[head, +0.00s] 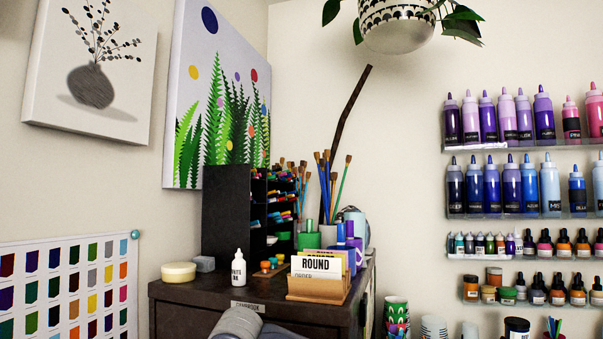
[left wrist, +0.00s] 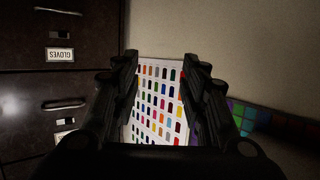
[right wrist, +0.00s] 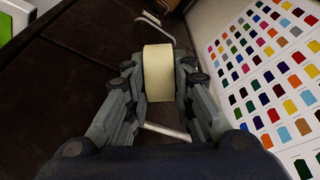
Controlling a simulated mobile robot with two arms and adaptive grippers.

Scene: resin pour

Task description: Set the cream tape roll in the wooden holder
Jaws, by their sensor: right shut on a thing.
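The cream tape roll (right wrist: 158,72) is between the fingers of my right gripper (right wrist: 158,85) in the right wrist view, gripped in front of the dark cabinet face. A wooden holder (head: 318,296) stands on the cabinet top in the head view, with white cards, one reading ROUND, upright in it. My left gripper (left wrist: 160,80) is open and empty in the left wrist view, with a colour chart behind its fingers. Neither gripper's fingers can be made out in the head view; only a grey part of my arm shows at the bottom edge.
The dark cabinet (head: 180,318) carries a white bottle (head: 238,270), a pale yellow round piece (head: 179,272), a grey block (head: 205,264), small paint pots (head: 268,265), a black organizer (head: 230,212) and brushes. The colour chart (head: 70,290) is at the left wall. Bottle shelves are at right.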

